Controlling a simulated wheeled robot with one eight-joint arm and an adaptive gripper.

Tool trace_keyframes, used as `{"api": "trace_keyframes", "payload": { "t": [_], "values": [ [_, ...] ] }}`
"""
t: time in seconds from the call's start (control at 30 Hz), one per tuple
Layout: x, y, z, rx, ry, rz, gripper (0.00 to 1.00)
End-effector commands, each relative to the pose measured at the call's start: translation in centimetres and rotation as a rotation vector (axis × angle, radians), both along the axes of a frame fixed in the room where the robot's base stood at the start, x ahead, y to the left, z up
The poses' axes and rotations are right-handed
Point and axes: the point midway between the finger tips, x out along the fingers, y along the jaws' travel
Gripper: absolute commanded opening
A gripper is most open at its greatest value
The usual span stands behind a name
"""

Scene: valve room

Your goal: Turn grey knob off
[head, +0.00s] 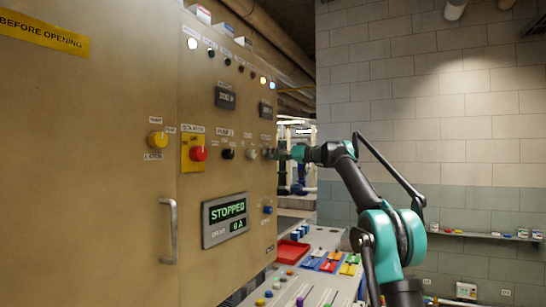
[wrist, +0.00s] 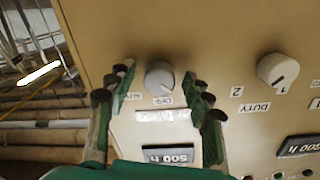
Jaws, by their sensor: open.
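The grey knob (wrist: 160,76) is a small round dial on the beige panel, with an OFF label beside it in the wrist view. That view shows the panel lettering upside down. My gripper (wrist: 158,84) is open, with one green-padded finger on each side of the knob. A gap shows between the knob and each finger, and I cannot tell whether either touches it. I cannot make out where the knob's pointer is. In the head view my gripper (head: 281,154) is at the panel's right edge and mostly hides the knob.
A black knob (head: 228,154), red button (head: 198,153) and yellow knob (head: 158,139) are further left. A display (head: 226,219) reads STOPPED. A bench (head: 310,270) with a red tray (head: 292,252) is below.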

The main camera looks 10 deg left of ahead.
Motion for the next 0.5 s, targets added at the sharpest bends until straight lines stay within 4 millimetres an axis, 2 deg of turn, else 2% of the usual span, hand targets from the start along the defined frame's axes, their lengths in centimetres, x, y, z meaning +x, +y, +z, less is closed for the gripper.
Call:
{"api": "trace_keyframes", "payload": {
  "t": [0.17, 0.5],
  "values": [
    [0.01, -0.01, 0.00, 0.000, 0.000, 0.000, 0.49],
    [0.00, -0.02, -0.01, 0.000, 0.000, 0.000, 0.07]
  ]
}}
